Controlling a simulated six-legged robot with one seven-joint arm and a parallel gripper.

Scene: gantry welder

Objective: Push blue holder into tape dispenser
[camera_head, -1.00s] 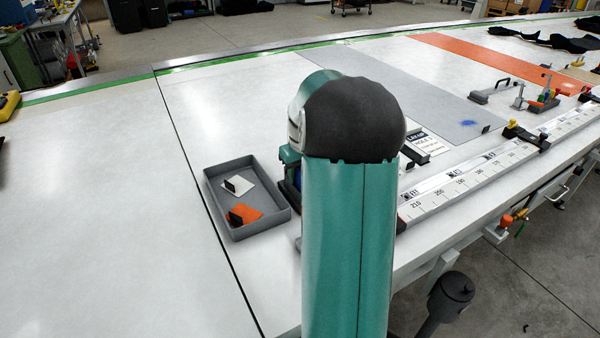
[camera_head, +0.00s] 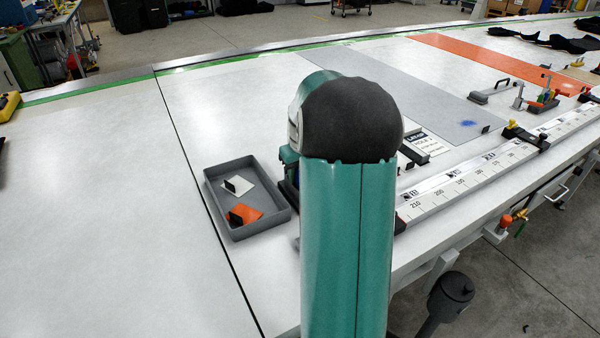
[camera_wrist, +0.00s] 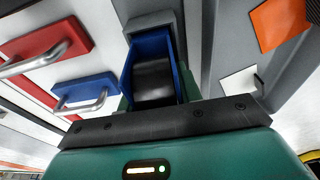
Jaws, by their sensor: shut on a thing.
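In the wrist view, the blue holder (camera_wrist: 168,48) is a blue U-shaped piece around a dark rounded part. My gripper (camera_wrist: 156,90) is shut on it; its fingertips are largely hidden. A grey block (camera_wrist: 150,20), seemingly part of the tape dispenser, lies against the holder's far end. I cannot tell how far in the holder sits.
A grey tray (camera_head: 219,209) with a white card and an orange card stands left of the arm. Left in the wrist view are a red panel (camera_wrist: 45,40) and a blue panel (camera_wrist: 66,94) with metal handles. A ruler rail (camera_head: 470,182) runs along the right.

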